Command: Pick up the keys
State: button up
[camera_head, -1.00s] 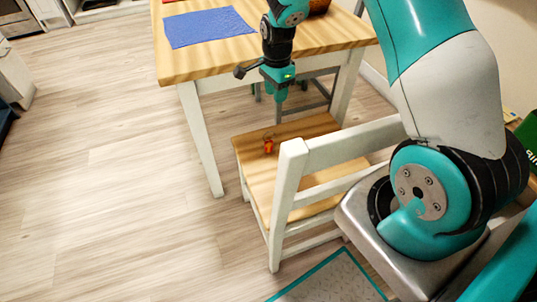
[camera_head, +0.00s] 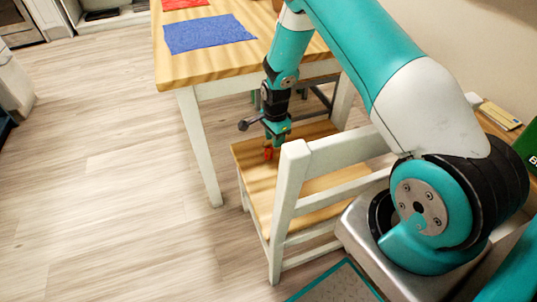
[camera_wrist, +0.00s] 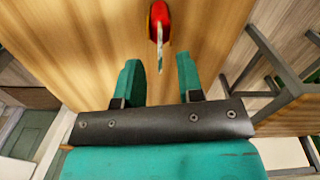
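The keys (camera_head: 268,153), with a red-orange fob, lie on the wooden seat of the white chair (camera_head: 262,186). In the wrist view the red fob (camera_wrist: 159,14) shows at the top edge with a silver key hanging below it in the picture. My gripper (camera_head: 272,146) is low over the seat, right by the keys. In the wrist view my gripper (camera_wrist: 160,76) has its two teal fingers apart with nothing between them. The keys lie just beyond the fingertips, roughly in line with the gap.
The white chair back (camera_head: 335,150) stands on the near side of the seat, close to my arm. A wooden table (camera_head: 180,68) with a blue mat (camera_head: 208,33) and a red mat (camera_head: 186,4) stands behind. Open floor (camera_head: 110,190) lies to the left.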

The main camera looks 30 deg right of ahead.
jog(key=shift+f, duration=0.6)
grip_shut()
jog(key=shift+r, duration=0.1)
